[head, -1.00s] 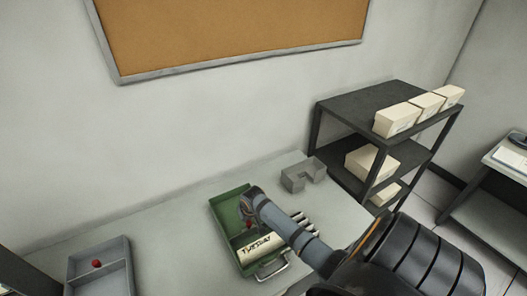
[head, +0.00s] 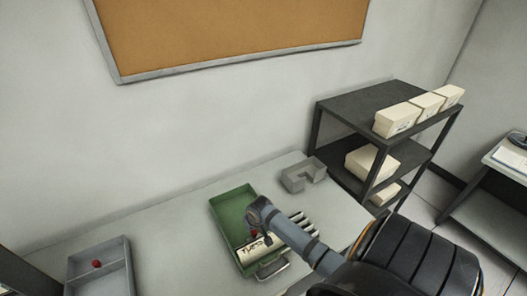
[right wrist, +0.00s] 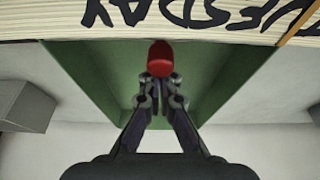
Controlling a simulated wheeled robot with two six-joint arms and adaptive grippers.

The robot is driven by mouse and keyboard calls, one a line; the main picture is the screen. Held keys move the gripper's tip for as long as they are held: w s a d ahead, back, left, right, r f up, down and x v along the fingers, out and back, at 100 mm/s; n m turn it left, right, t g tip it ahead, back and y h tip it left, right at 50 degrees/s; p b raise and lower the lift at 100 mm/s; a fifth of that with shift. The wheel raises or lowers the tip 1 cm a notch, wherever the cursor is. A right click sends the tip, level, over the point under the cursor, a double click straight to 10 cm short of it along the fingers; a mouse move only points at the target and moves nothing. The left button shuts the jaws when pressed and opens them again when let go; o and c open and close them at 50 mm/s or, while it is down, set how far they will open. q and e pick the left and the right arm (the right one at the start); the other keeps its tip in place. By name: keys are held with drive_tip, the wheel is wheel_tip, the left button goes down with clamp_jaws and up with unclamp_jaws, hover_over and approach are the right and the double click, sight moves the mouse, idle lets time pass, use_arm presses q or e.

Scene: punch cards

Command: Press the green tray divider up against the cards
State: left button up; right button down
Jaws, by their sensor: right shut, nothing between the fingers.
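The green tray (head: 231,213) sits on the table with a block of cards (head: 262,249) marked with black writing at its near end. The cards also fill the top edge of the right wrist view (right wrist: 200,30). The divider's red knob (head: 254,233) is beside the cards; it shows in the right wrist view (right wrist: 160,58) just ahead of my fingertips. My right gripper (right wrist: 157,86) is shut and empty, apparently touching the knob or very near it, inside the tray. The divider plate is mostly hidden. My left gripper is not in view.
A grey tray (head: 117,275) with a red knob stands at left. A grey notched block (head: 303,174) is behind the green tray. Several thin pale-topped pieces (head: 303,222) lie right of it. A dark shelf (head: 372,100) with white boxes stands at right. The table between trays is clear.

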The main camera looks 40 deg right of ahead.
sight(258, 238)
drive_tip(key=shift+s+a+f, duration=0.1)
drive_tip(key=shift+s+a, duration=0.1)
drive_tip(key=shift+s, duration=0.65)
drive_tip(key=shift+s+a+r, duration=0.1)
drive_tip(key=shift+s+a, duration=0.05)
drive_tip(key=shift+s, duration=0.65)
drive_tip(key=shift+s+a+f, duration=0.1)
drive_tip(key=shift+s+a, duration=0.1)
drive_tip(key=shift+s, duration=0.65)
drive_tip(key=shift+r, duration=0.55)
drive_tip(key=v, duration=0.8)
drive_tip(key=shift+a, duration=0.1)
